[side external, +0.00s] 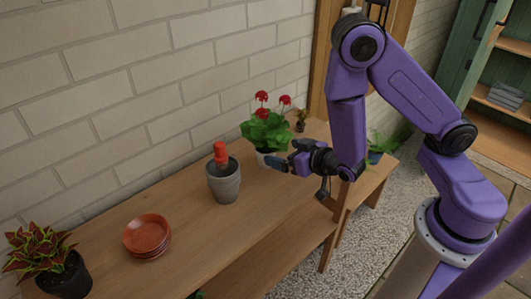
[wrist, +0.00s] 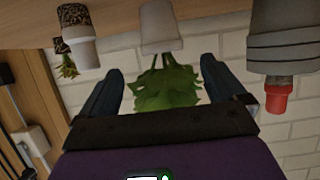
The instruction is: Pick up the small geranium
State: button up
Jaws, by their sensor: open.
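The geranium (side external: 265,132) has red flower heads and green leaves and stands upright in a white pot on the wooden bench, near the brick wall. My gripper (side external: 279,163) is beside the plant at about pot height, its fingers pointing toward it. The wrist view is upside down. There, my gripper (wrist: 160,70) is open, with one dark finger on each side of the green leaves (wrist: 165,88). The white pot (wrist: 160,27) lies beyond the fingertips. The red flowers are not visible in the wrist view. I cannot tell whether a finger touches the plant.
A grey pot (side external: 224,184) with a red-handled tool (side external: 220,152) stands left of the geranium. Stacked terracotta saucers (side external: 147,235) and a red-leaved plant (side external: 42,248) are farther left. A small plant (side external: 301,120) stands behind, near the wooden post. Bare bench lies in front.

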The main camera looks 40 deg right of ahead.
aim_at(261, 146)
jog(key=shift+x, duration=2.55)
jog(key=shift+a+x, duration=0.2)
jog(key=shift+x, duration=2.45)
jog(key=shift+r, duration=0.15)
jog(key=c, duration=1.2)
